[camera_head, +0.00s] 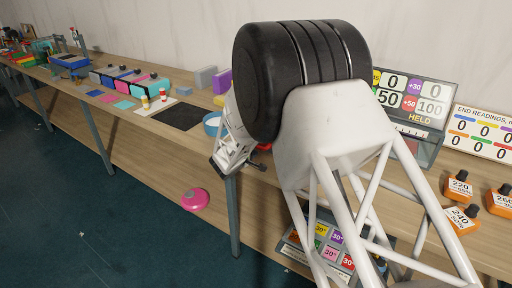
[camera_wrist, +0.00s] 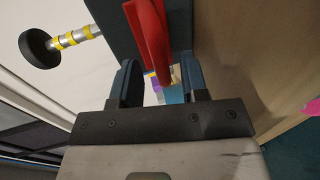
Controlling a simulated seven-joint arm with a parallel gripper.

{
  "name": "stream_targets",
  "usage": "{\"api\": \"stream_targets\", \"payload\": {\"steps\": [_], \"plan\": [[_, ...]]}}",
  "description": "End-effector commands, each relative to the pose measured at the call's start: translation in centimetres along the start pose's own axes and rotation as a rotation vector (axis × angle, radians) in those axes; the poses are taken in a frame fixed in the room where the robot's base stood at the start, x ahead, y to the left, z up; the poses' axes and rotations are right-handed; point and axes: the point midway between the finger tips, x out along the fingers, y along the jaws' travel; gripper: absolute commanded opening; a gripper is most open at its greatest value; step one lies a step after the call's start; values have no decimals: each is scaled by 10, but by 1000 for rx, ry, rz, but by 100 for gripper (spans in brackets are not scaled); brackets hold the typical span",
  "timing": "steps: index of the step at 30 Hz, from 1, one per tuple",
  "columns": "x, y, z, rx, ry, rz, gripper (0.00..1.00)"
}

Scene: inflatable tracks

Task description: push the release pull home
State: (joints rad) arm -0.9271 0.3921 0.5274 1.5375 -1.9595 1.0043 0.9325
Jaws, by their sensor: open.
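In the wrist view a silver rod with yellow bands and a black round end knob (camera_wrist: 38,48) sticks out to the left from a dark body (camera_wrist: 115,22); it looks like the release pull. The rod shows a banded length between knob and body. My gripper (camera_wrist: 160,72) is open, with its two dark fingers apart and the knob outside them to the left. A red handle-like part (camera_wrist: 150,38) shows beyond and between the fingers; I cannot tell if they touch it. In the head view my gripper (camera_head: 232,158) is at the bench's front edge, partly behind my arm.
The wooden bench (camera_head: 455,170) runs along the wall. A blue-rimmed bowl (camera_head: 212,124) and a dark mat (camera_head: 180,116) lie left of my gripper. A score display (camera_head: 412,97) and orange weights (camera_head: 459,186) stand right. A pink disc (camera_head: 195,199) sits lower, below the bench top.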

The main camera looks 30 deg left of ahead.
Motion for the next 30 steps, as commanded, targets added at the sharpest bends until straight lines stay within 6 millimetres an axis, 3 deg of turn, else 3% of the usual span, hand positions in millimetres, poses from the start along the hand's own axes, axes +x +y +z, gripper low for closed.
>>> {"api": "stream_targets", "payload": {"steps": [12,30], "plan": [[-44,1,0,0,0,1,41],[-49,1,0,0,0,1,41]]}}
